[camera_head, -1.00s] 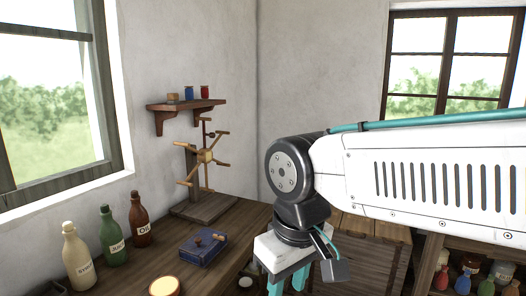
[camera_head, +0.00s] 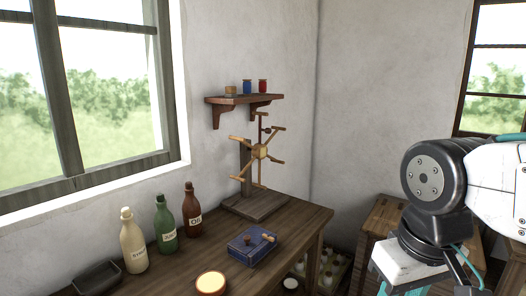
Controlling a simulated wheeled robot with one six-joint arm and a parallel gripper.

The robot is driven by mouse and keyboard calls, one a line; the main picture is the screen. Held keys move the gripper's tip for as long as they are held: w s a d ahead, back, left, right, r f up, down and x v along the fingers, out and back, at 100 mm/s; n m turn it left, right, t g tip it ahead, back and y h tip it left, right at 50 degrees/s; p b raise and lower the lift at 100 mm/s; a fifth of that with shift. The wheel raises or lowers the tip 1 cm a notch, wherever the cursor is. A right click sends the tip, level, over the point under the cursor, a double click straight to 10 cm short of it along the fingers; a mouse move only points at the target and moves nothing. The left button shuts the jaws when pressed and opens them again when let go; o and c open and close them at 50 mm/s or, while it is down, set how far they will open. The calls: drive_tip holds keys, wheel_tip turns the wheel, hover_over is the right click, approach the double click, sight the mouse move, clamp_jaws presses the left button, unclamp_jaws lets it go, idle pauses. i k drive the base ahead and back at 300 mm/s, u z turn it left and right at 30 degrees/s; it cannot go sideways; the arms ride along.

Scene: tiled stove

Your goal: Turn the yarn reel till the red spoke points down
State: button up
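The yarn reel (camera_head: 260,151) stands on a wooden base at the back of the workbench, against the wall. It has a pale hub and several wooden spokes with crossbars at their ends. The red spoke (camera_head: 261,128) points up. My gripper (camera_head: 412,284) is at the lower right, well to the right of the reel and apart from it. Its fingers are mostly cut off by the bottom edge, so its opening is hidden.
A wall shelf (camera_head: 245,99) with small spools is just above the reel. A wooden stool or table (camera_head: 385,215) is at right.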

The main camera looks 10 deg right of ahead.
sight(259, 151)
drive_tip(key=z, duration=0.55)
drive_tip(key=i, duration=1.05)
drive_tip(key=u, duration=0.15)
